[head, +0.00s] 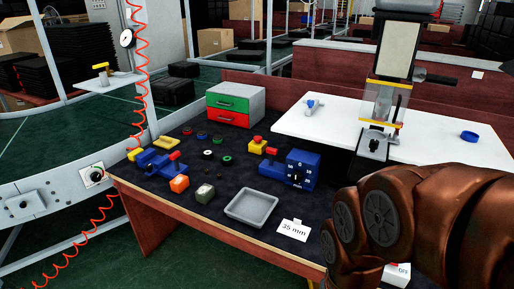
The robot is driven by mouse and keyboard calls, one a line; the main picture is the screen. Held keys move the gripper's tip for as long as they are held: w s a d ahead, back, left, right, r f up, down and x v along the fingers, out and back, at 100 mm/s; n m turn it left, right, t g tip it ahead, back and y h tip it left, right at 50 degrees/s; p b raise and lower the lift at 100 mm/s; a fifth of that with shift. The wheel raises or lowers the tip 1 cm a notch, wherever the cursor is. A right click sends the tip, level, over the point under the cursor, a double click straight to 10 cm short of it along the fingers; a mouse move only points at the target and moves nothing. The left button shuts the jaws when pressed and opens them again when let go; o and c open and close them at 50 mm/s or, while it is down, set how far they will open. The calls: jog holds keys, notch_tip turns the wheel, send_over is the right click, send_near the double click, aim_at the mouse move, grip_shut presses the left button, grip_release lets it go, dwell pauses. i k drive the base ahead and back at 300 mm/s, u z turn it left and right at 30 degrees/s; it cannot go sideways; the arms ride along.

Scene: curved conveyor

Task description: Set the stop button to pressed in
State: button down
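My copper-coloured arm fills the lower right of the view, apart from the button. My gripper is not in view.
The bench also holds a blue dial device (302,168), a grey tray (252,207), a drawer box (236,104), a blue vise (166,165) and several small rings. A press (386,95) stands at right. A red coiled hose (139,60) hangs at left.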

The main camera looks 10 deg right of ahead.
aim_at(258, 139)
jog(key=u, duration=0.35)
jog(key=i, duration=0.5)
jog(key=u, duration=0.75)
jog(key=i, duration=1.6)
jog(key=z, duration=0.65)
